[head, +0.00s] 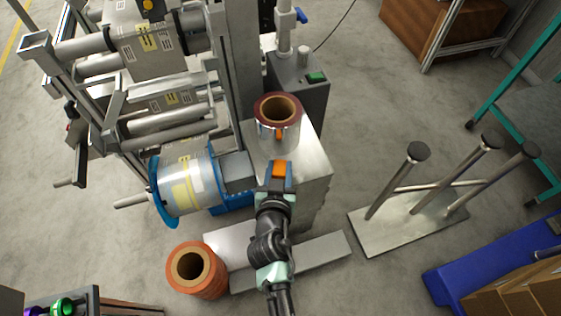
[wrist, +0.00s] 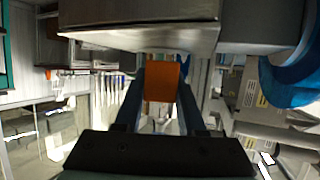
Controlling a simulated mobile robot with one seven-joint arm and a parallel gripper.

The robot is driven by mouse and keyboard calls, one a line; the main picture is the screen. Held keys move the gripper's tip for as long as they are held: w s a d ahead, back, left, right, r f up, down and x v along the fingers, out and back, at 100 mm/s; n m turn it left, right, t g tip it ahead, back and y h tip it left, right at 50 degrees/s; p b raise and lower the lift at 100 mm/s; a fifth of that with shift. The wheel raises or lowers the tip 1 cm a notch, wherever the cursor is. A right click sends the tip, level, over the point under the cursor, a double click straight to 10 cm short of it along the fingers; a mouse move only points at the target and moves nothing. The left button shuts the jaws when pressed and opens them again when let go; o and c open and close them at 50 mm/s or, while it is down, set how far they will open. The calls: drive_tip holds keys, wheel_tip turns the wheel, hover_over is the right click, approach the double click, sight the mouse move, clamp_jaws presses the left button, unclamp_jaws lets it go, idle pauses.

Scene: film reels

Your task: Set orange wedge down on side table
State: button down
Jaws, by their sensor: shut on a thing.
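My gripper (head: 279,176) is shut on the orange wedge (head: 279,169), which sits between its two blue-grey fingers in the head view. In the wrist view the wedge (wrist: 162,79) stands between the fingers, close to the edge of a metal block (wrist: 140,22). I cannot tell whether they touch. In the head view the gripper is beside and over the near edge of this grey metal machine block (head: 300,178). A table (head: 95,296) shows partly at the bottom left; I cannot tell whether it is the side table.
A silver film reel (head: 279,137) stands on the block. A blue-flanged reel (head: 182,187) is left of my gripper. An orange-brown reel (head: 214,280) stands lower left. A metal stand with posts (head: 405,225) is at right. Floor between it and the block is clear.

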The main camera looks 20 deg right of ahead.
sight(280, 163)
drive_tip(key=shift+f+b+x, duration=0.2)
drive_tip(key=shift+b+x, duration=0.05)
drive_tip(key=shift+x, duration=0.7)
drive_tip(key=shift+f+b+x, duration=0.2)
drive_tip(key=shift+x, duration=0.75)
drive_tip(key=c, duration=0.5)
unclamp_jaws()
drive_tip(key=shift+s, duration=0.2)
drive_tip(key=shift+a, duration=0.1)
